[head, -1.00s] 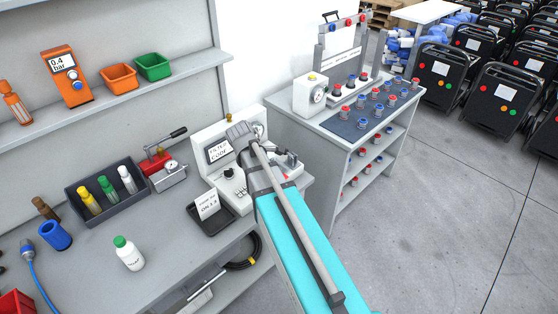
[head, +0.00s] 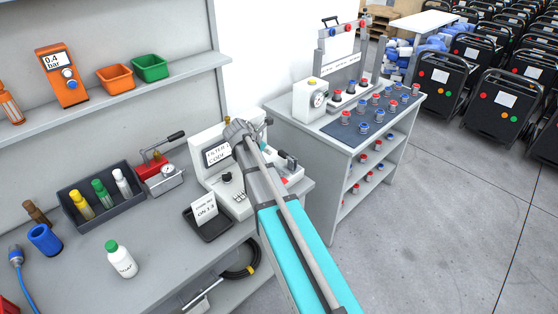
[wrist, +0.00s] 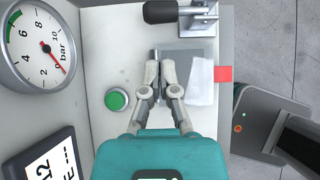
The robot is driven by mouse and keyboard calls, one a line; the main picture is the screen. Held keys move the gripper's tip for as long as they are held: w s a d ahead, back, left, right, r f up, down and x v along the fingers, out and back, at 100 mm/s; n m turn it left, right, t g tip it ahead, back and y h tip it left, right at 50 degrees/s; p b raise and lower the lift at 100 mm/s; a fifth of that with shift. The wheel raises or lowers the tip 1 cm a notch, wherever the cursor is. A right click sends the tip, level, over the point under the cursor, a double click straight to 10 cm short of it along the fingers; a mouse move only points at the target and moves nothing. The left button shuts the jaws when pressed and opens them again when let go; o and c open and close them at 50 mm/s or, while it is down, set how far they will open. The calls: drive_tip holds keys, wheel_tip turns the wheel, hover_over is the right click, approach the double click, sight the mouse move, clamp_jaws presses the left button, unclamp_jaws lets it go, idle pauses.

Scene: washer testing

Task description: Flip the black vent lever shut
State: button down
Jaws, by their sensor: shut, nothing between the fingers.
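In the wrist view, a black-handled lever (wrist: 160,11) lies across the top of the picture, joined to a metal bracket (wrist: 200,18) on the white test unit (wrist: 108,60). I cannot tell for sure whether it is the vent lever. In the head view a small black handle (head: 288,158) shows on the test unit (head: 208,136), just right of my arm. My gripper (wrist: 160,64) is shut and empty over the unit, below the black handle in the picture and apart from it. My arm hides part of the unit in the head view.
A pressure gauge (wrist: 38,47) and a green button (wrist: 116,99) are left of my gripper. A white tag (wrist: 201,82) and a red tab (wrist: 222,74) are to its right.

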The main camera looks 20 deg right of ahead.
sight(282, 161)
drive_tip(key=shift+f, duration=0.2)
drive_tip(key=b+x, duration=0.6)
drive_tip(key=x, duration=0.1)
drive_tip(key=shift+f, duration=0.2)
drive_tip(key=shift+b+x, duration=0.85)
drive_tip(key=shift+x, duration=0.4)
drive_tip(key=shift+d+r, duration=0.1)
drive_tip(key=shift+r, duration=0.05)
drive_tip(key=shift+w+a, duration=0.1)
drive_tip(key=shift+a, duration=0.2)
drive_tip(key=shift+r, duration=0.1)
